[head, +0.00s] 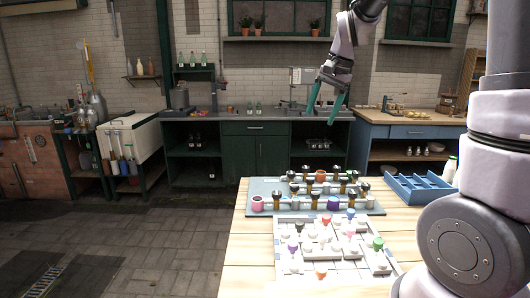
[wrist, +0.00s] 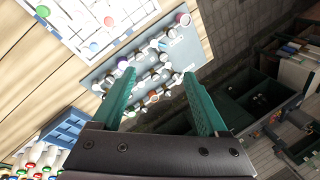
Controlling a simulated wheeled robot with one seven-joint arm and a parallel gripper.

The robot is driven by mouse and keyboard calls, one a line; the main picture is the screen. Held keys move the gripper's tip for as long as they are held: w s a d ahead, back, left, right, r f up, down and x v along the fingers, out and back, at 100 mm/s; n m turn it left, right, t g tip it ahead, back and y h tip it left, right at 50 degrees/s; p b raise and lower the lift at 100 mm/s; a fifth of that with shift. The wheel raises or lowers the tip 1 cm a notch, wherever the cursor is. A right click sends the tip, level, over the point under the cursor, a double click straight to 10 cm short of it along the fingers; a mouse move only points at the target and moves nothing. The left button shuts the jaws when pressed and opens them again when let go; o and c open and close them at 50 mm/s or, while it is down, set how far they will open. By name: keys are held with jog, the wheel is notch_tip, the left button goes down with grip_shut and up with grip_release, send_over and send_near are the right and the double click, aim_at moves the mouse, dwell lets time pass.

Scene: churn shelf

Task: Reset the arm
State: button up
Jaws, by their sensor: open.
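My gripper (head: 326,97) is raised high above the far part of the wooden table in the head view, with its green fingers pointing down. In the wrist view my gripper (wrist: 158,88) shows its two green fingers spread wide with nothing between them. Below it, apart from the fingers, lies a grey-blue board (wrist: 190,50) holding rows of small pieces. The same board (head: 262,187) is at the far side of the table in the head view.
A white tray (head: 284,266) with coloured-topped pieces lies on the near table (head: 250,250). A blue divided tray (head: 420,188) and a white bottle (head: 449,170) stand at the right. A green cabinet (head: 256,146) lines the back wall.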

jog(key=s+d+r+n+t, duration=0.1)
jog(key=s+d+r+t, duration=0.1)
jog(key=s, duration=0.8)
jog(key=s+d+r+n+t, duration=0.2)
jog(key=s+d+r, duration=0.2)
jog(key=s, duration=0.7)
jog(key=shift+s+d+r+t+h, duration=0.3)
jog(key=shift+d+r, duration=0.1)
jog(key=shift+d, duration=0.8)
